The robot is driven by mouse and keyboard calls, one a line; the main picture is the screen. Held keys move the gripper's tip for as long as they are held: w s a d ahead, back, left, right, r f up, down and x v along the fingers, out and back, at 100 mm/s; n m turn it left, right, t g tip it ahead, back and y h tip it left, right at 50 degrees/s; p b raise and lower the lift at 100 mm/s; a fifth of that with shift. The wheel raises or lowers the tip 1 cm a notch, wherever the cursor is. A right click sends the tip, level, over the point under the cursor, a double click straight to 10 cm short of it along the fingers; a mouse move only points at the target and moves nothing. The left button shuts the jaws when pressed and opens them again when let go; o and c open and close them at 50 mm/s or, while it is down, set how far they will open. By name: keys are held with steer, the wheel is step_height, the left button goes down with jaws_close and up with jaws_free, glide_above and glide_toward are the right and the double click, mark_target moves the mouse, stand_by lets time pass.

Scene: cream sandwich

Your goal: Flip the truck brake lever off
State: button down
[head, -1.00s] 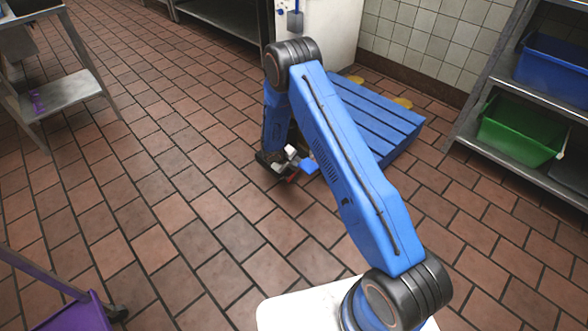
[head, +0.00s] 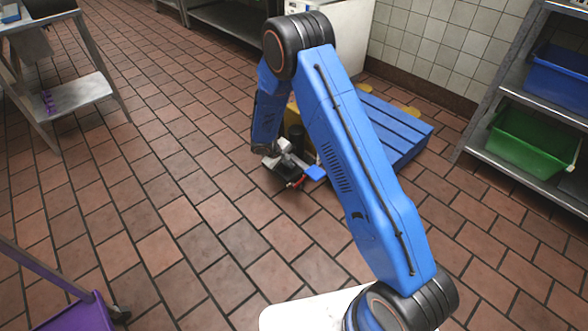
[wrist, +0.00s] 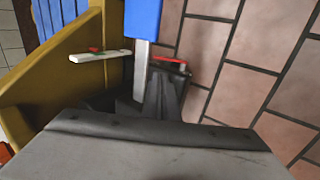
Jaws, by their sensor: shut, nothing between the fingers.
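A yellow truck body (wrist: 70,70) fills the left of the wrist view; in the head view a strip of yellow (head: 293,115) shows behind my forearm. A metal stem with a blue end (wrist: 143,18) stands by it, its blue part also showing low beside my gripper in the head view (head: 316,173). A pale flat bar with a red mark (wrist: 98,56) sticks out from the yellow body. I cannot tell which of these is the brake lever. My gripper (wrist: 168,85) is shut and empty, low near the floor, close beside the stem; contact is unclear.
A blue slatted platform (head: 385,125) lies behind the gripper. A metal shelf at right holds a blue bin (head: 555,70) and a green bin (head: 530,140). A metal table (head: 70,95) stands at left, a purple cart (head: 80,312) at lower left. Tiled floor between is clear.

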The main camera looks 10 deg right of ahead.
steer(key=shift+v, duration=1.4)
